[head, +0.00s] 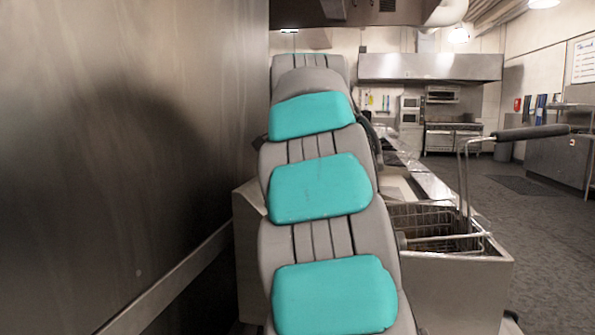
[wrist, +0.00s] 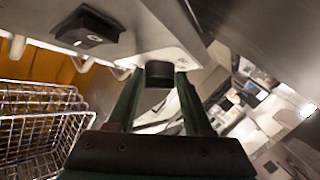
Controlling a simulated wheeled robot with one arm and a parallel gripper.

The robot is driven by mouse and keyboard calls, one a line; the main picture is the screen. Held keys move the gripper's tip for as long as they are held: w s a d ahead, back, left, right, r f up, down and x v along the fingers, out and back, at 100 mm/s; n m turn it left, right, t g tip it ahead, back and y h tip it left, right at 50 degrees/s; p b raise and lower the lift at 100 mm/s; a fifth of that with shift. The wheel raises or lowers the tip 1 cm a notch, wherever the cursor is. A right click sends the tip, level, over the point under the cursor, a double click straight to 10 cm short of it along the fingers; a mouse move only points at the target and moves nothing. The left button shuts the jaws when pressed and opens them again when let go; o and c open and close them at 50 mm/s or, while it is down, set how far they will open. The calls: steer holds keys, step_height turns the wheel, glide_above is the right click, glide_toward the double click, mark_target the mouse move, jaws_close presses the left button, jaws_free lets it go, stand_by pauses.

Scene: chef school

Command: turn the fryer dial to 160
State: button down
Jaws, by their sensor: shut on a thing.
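The fryer dial (wrist: 160,72) is a black round knob on the underside or face of a metal control panel (wrist: 165,35) in the wrist view. My gripper (wrist: 158,86) is shut on the dial, with one green finger on each side of it. Any numbers or pointer on the dial are not readable. In the head view my arm hides the dial and my gripper. The steel fryer (head: 460,285) stands at the right of my arm.
A wire fryer basket (head: 430,222) with a black handle (head: 530,132) sits in the fryer; it also shows in the wrist view (wrist: 40,115). A black switch (wrist: 90,28) is on the panel. A steel wall (head: 130,150) stands close on the left. Open floor (head: 530,215) lies right.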

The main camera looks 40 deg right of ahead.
steer(key=shift+d+f+m+g, duration=0.15)
steer(key=shift+m+g, duration=0.25)
steer(key=shift+g, duration=0.3)
steer(key=shift+w+f+m, duration=0.1)
steer(key=shift+m, duration=0.3)
stand_by(0.4)
steer(key=shift+c, duration=1.8)
jaws_free()
steer(key=shift+r, duration=0.25)
steer(key=shift+r, duration=0.1)
